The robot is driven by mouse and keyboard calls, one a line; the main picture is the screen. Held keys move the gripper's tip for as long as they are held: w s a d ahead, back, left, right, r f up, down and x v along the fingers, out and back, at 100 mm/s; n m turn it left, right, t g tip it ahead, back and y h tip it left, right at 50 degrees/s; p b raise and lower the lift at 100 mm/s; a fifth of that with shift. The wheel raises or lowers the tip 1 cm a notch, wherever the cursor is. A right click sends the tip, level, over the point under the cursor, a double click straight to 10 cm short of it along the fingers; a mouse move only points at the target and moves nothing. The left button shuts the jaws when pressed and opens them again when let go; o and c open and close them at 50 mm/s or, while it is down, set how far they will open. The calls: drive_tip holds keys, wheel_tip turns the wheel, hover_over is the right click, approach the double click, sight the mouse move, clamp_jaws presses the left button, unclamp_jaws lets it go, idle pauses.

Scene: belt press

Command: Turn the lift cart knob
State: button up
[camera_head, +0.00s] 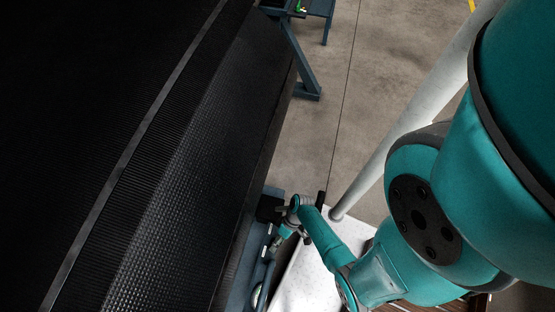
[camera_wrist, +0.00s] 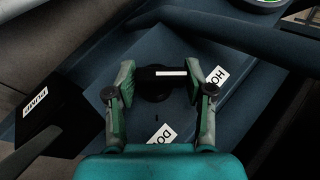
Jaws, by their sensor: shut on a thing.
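In the wrist view, the black knob (camera_wrist: 166,73) has a white stripe on its bar and sits on a dark blue panel (camera_wrist: 190,45). The bar lies about level in this picture, between the two fingers of my gripper (camera_wrist: 163,80), which is shut on it. A white label starting "HO" (camera_wrist: 217,76) is to the right, partly covered by a finger. A label starting "DO" (camera_wrist: 161,133) is below the knob. In the head view, my gripper (camera_head: 284,222) is at the blue panel beside the belt; the knob is hidden there.
A large black ribbed belt (camera_head: 170,190) fills the left of the head view. A white surface (camera_head: 310,275) lies under my arm, and a grey pole (camera_head: 400,125) rises behind it. A black box with a label (camera_wrist: 37,115) stands left of the knob in the wrist view.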

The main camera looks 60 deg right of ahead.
drive_tip(key=shift+w+d+m+y, duration=0.1)
drive_tip(key=shift+m+y, duration=0.4)
drive_tip(key=shift+y, duration=0.1)
drive_tip(key=shift+m+t+y, duration=0.4)
drive_tip(key=shift+y, duration=0.2)
drive_tip(key=shift+r, duration=0.1)
drive_tip(key=o, duration=1.1)
drive_tip(key=v, duration=0.7)
drive_tip(key=shift+d, duration=0.15)
drive_tip(key=shift+r, duration=0.1)
